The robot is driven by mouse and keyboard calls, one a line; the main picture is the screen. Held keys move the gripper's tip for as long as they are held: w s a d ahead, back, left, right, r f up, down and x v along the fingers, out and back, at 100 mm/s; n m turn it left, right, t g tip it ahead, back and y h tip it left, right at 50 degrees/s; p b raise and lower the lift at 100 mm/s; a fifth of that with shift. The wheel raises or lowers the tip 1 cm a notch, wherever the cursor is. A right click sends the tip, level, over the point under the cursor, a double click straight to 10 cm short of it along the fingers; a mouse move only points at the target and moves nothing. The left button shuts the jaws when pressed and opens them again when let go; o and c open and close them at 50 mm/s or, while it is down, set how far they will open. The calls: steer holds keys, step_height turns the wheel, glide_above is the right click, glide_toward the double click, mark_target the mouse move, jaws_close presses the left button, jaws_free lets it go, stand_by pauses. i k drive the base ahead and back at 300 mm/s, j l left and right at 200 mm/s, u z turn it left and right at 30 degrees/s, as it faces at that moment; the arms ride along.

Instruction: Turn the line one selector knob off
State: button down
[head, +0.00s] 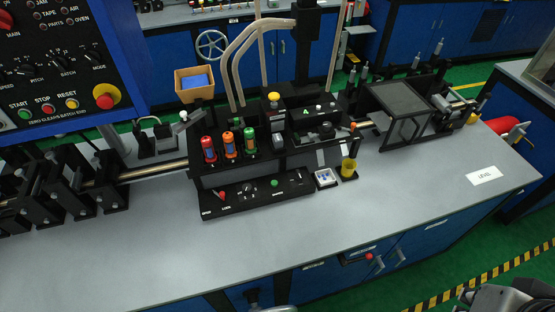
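I cannot tell which knob is the line one selector, as most labels are too small to read. A low black panel (255,207) at the front of the machine has a red-tipped lever (222,195), a green button (274,183) and small white markings. The blue control panel (62,60) at top left has a row of black knobs, including a mode knob (93,57) and a batch knob (61,66). Grey and black parts (510,298) at the bottom right corner look like my arm. No gripper fingers can be made out.
The black machine stands on a grey bench (400,215) and carries red, orange and green cylinders (230,145). A red emergency button (104,97) is on the blue panel.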

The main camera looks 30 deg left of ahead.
mark_target(247, 188)
steer(key=j+u, duration=0.15)
steer(key=u, duration=1.55)
steer(key=i+l, duration=0.4)
